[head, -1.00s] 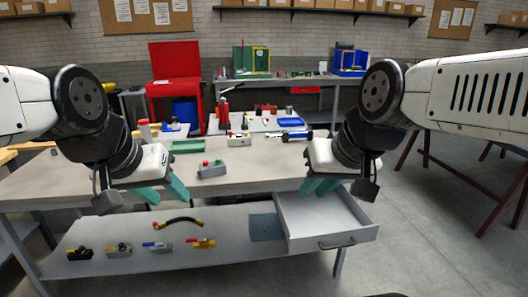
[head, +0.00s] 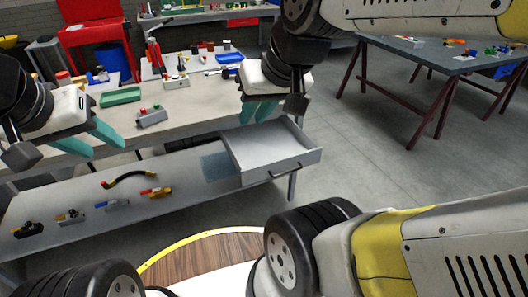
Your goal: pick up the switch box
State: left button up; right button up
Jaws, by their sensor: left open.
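A grey switch box (head: 152,118) with a red and a green button on top lies on the grey workbench (head: 190,104), near its front edge. My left gripper (head: 106,148) is to the left of the box and nearer to me, open and empty, its teal fingers apart. My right gripper (head: 256,116) is to the right of the box, past a stretch of bare benchtop. Its teal fingers look apart with nothing between them. Neither gripper touches the box.
A green tray (head: 121,96) lies behind the box, and a pale box with buttons (head: 176,80) stands further back. An open drawer (head: 268,148) juts out below my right gripper. The lower shelf (head: 150,217) holds several valves and a hose (head: 130,179).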

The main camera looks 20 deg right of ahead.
aim_at(153, 117)
jog(key=i+j+z, duration=0.35)
jog(key=j, duration=0.2)
jog(key=i+j+z, duration=0.3)
jog(key=j, duration=0.35)
jog(key=i+j+z, duration=0.15)
jog(key=j, duration=0.2)
jog(key=i+j+z, duration=0.2)
jog(key=j, duration=0.15)
jog(key=k, duration=0.05)
